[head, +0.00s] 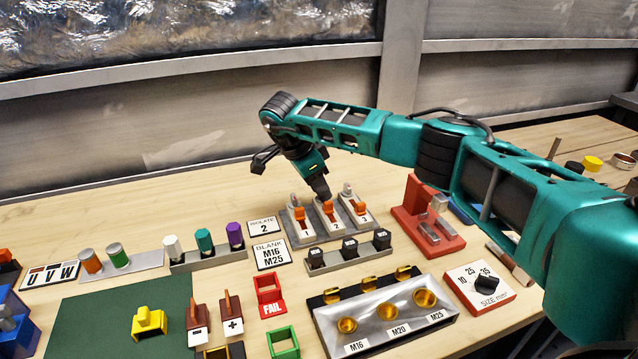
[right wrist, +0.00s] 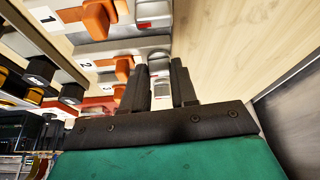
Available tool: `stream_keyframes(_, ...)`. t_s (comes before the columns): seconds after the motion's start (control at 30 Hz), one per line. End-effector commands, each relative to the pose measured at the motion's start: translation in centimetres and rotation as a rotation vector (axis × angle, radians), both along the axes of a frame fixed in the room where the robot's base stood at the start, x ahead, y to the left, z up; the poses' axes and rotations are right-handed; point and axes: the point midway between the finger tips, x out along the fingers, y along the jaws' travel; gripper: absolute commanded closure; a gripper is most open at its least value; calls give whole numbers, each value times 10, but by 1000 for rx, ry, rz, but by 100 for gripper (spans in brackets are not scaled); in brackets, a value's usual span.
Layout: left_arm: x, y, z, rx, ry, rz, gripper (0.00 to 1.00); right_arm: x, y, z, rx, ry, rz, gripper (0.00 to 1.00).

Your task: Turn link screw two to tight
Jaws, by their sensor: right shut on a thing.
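The link unit (head: 299,240) holds several white blocks with orange levers, numbered 1, 2 and 3. My right gripper (head: 321,196) comes down over the far end of block 2. In the right wrist view its two fingers (right wrist: 160,75) stand on either side of a silver screw (right wrist: 158,62) at the end of block 2, and the gripper is shut on it. In the head view the gripper hides that screw. The orange lever of block 2 (head: 328,208) shows just in front of the fingers. My left gripper is not in view.
Neighbouring screws on blocks 1 and 3 (head: 347,189) stand close by. The ISOLATE 2 card (head: 264,226) lies to the left. A row of black pieces (head: 349,246) is in front, and a red stand (head: 420,240) is to the right. The table behind is clear.

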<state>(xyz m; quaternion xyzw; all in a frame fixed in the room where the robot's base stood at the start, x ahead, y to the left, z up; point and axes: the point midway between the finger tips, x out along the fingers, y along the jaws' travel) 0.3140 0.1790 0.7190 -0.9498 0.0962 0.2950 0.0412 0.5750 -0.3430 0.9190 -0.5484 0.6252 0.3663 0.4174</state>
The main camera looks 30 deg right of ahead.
Motion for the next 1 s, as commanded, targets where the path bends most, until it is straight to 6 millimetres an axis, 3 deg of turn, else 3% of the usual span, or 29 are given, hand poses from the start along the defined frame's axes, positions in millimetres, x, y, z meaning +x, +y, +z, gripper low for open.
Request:
stream_keyframes(0.3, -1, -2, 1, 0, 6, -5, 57, 1, -1, 2, 0, -3, -97, 100)
stream_keyframes(0.77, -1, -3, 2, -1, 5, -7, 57, 1, -1, 1, 0, -4, -108, 100)
stream_keyframes(0.8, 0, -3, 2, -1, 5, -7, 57, 1, -1, 1, 0, -4, -108, 70)
stream_keyframes(1.0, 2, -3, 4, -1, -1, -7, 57, 1, -1, 1, 0, -2, -107, 51)
